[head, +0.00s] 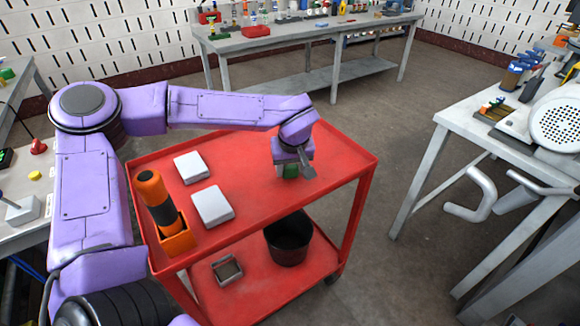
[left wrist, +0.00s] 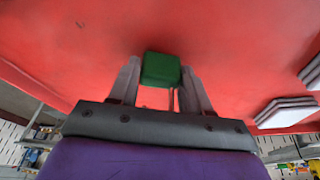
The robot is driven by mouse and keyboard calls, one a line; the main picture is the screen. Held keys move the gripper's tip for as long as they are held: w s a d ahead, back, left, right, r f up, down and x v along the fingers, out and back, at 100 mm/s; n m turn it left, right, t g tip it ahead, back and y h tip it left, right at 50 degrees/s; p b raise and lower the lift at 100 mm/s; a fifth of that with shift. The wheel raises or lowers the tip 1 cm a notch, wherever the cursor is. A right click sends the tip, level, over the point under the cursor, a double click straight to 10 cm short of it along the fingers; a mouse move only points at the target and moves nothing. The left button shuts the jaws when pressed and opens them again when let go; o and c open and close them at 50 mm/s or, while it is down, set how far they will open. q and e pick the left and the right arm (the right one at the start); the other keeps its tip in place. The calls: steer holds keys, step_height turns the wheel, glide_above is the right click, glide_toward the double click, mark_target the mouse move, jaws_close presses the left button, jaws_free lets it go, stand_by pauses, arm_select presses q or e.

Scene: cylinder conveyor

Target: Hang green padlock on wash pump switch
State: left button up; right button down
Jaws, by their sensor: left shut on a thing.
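A green padlock (left wrist: 161,69) sits between the two fingers of my left gripper (left wrist: 160,88) in the left wrist view. The fingers are shut on it. In the head view my left gripper (head: 293,172) points down over the right part of the red cart's top, and a little of the green padlock (head: 290,171) shows beneath it. I cannot tell whether the padlock touches the cart top. No wash pump switch can be made out clearly in these views. My right gripper is not in view.
The red cart (head: 330,152) carries two white boxes (head: 212,205) (head: 191,168) and an orange and black tool in an orange holder (head: 176,237). A black bucket (head: 288,239) is on its lower shelf. Benches stand behind (head: 300,38) and right (head: 480,128), with open floor between.

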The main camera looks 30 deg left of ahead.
arm_select(q)
steer(key=shift+f, duration=0.1)
steer(key=o, duration=1.2)
steer(key=shift+f, duration=0.1)
steer(key=p+v, duration=0.1)
steer(key=v, duration=1.1)
steer(key=shift+r+p, duration=0.2)
steer(key=shift+p, duration=0.2)
